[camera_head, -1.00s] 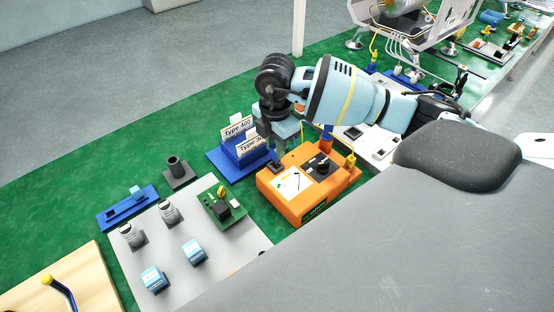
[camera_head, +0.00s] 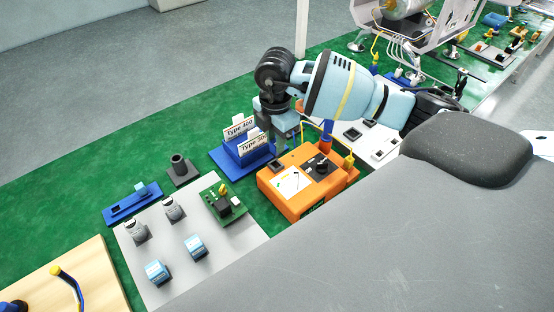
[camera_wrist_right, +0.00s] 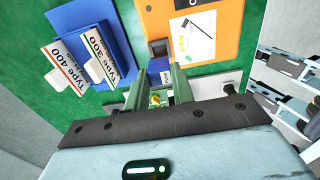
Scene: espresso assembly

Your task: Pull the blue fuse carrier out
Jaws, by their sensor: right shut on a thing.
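The orange tester box (camera_head: 308,184) stands on the green table, with a dark square opening at its left corner. In the right wrist view the opening (camera_wrist_right: 158,47) shows at the near corner of the orange box. My right gripper (camera_head: 270,135) is above and behind that corner. In the right wrist view its fingers (camera_wrist_right: 159,88) are closed around a small blue piece, which I take as the blue fuse carrier (camera_wrist_right: 155,66). A small yellow part also shows between the fingers. The gripper appears apart from the box. In the head view the carrier is hidden. My left gripper is not in view.
A blue holder (camera_head: 228,162) with Type 400 and Type 300 cards stands left of the box, close to my right gripper. A black cup-like part (camera_head: 182,170), a blue tray (camera_head: 131,205) and a grey plate (camera_head: 165,284) with several parts lie further left.

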